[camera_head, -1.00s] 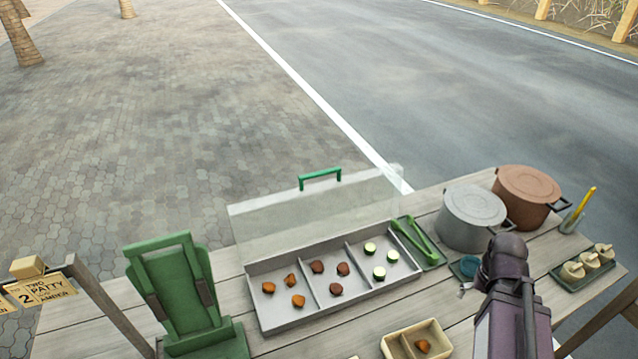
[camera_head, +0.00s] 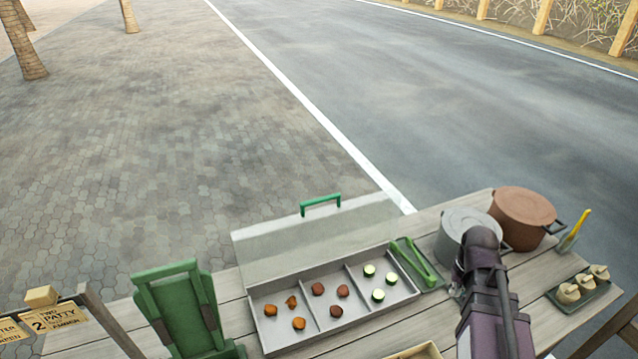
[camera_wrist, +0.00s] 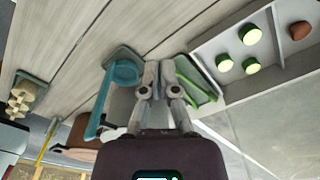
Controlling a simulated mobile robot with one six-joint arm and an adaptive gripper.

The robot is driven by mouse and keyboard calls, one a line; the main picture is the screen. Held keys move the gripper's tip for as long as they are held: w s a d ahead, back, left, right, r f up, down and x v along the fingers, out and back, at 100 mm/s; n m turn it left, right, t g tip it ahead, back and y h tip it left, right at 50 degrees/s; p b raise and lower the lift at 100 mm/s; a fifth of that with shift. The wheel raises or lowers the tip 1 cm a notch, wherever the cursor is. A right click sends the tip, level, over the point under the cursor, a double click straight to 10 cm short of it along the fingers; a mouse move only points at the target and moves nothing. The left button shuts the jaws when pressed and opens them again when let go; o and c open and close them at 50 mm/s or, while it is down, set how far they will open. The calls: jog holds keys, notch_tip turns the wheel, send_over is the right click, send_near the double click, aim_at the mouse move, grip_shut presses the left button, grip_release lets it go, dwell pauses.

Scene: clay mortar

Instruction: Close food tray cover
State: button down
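The food tray (camera_head: 385,308) is a long light tray with three compartments on the table. Orange-brown, dark brown and green-white food pieces lie in them. Its clear cover (camera_head: 310,240) stands raised along the tray's far edge, tilted back, with a green handle (camera_head: 320,204) on top. The cover is open. In the head view my arm is right of the tray, in front of the grey pot, and hides my fingers. In the wrist view my gripper (camera_wrist: 158,66) has its fingers together and empty, between a blue ladle-like item (camera_wrist: 124,73) and the green tongs (camera_wrist: 198,88).
The grey pot (camera_head: 462,217) and brown pot (camera_head: 525,213) stand right of the tray. The green tongs' dish (camera_head: 432,284) lies beside the tray's right end. A green stand (camera_head: 180,305) is on the left. A small tray of pale items (camera_head: 590,290) is far right.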

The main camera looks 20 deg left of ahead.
jog(key=w+a+r+n+p, duration=0.1)
jog(key=w+a+r+p, duration=0.25)
jog(key=a, duration=0.35)
jog(key=w+a+r+n+t+p, duration=0.1)
jog(key=w+a+r+n+p, duration=0.1)
jog(key=a+r+p, duration=0.4)
jog(key=w+a+r+n+p, duration=0.1)
jog(key=w+a+r+p, duration=0.2)
jog(key=a, duration=0.5)
jog(key=a+r+n+y+p, duration=0.1)
jog(key=a+r+p, duration=0.3)
jog(key=a, duration=0.6)
jog(key=a+r+n+y+p, duration=0.1)
jog(key=a+r+p, duration=0.3)
jog(key=a, duration=0.7)
notch_tip(320, 180, up, 3)
jog(key=shift+w+f+n+t+p, duration=0.15)
jog(key=shift+n+t+p, duration=0.2)
jog(key=shift+n, duration=0.35)
jog(key=shift+f, duration=0.15)
jog(key=b+x, duration=1)
jog(key=shift+s+d+r+p, duration=0.15)
jog(key=shift+s+d+p, duration=0.05)
jog(key=shift+s+d, duration=0.55)
jog(key=shift+s+d+r+p, duration=0.2)
jog(key=shift+s+d, duration=0.45)
jog(key=shift+s, duration=0.1)
jog(key=shift+d, duration=0.15)
